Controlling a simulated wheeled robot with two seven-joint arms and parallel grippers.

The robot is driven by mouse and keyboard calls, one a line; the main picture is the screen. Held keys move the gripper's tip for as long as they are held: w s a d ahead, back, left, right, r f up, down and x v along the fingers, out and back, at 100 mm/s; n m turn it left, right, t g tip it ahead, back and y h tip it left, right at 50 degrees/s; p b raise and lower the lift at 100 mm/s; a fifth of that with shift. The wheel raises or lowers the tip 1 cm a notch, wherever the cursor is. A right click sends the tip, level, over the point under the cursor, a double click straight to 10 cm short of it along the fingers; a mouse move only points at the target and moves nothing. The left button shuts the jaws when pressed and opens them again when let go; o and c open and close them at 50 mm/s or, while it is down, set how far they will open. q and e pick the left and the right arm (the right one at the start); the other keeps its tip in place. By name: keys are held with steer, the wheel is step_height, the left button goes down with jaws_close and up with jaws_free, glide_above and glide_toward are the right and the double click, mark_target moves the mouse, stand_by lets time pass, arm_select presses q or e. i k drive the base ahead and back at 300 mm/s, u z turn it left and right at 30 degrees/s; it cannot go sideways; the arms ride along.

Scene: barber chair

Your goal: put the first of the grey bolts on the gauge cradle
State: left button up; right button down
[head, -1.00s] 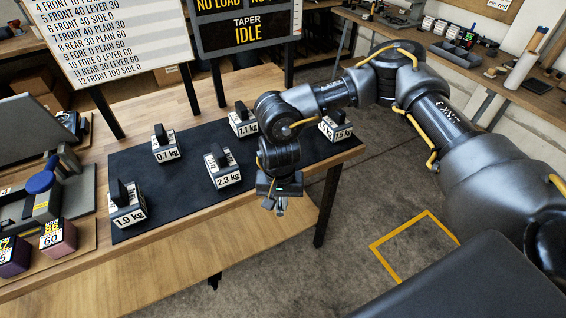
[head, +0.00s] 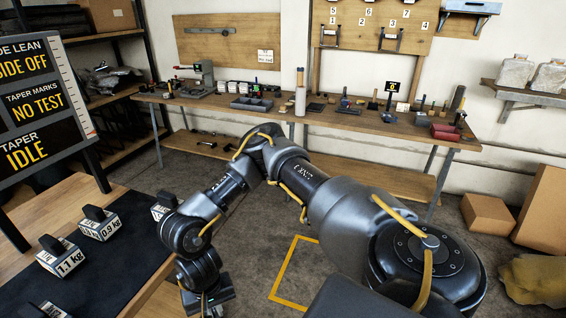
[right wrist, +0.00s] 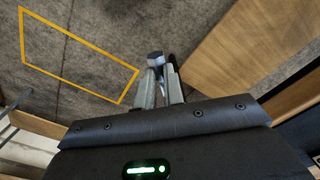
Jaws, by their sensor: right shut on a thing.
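My right gripper shows at the bottom of the head view (head: 207,304), beside the front right part of the weight bench. In the right wrist view my right gripper (right wrist: 158,82) is shut on a small grey bolt (right wrist: 155,57). The bolt's head sticks out past the fingertips, over the grey floor. My left gripper is in neither view. I cannot pick out the gauge cradle for certain among the small items on the far bench (head: 350,124).
Weight blocks, including the 1.1 kg block (head: 65,257), stand on a dark mat (head: 130,265) at left. A grey divided tray (head: 251,104) and a red item (head: 445,132) lie on the far bench. Cardboard boxes (head: 487,216) stand at right. Open floor with a yellow outline (head: 283,270) lies between.

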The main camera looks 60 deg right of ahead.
mark_target(256, 93)
steer(key=z, duration=2.1)
steer(key=i, duration=3.6)
steer(key=u, duration=2.45)
steer(key=i, duration=3.35)
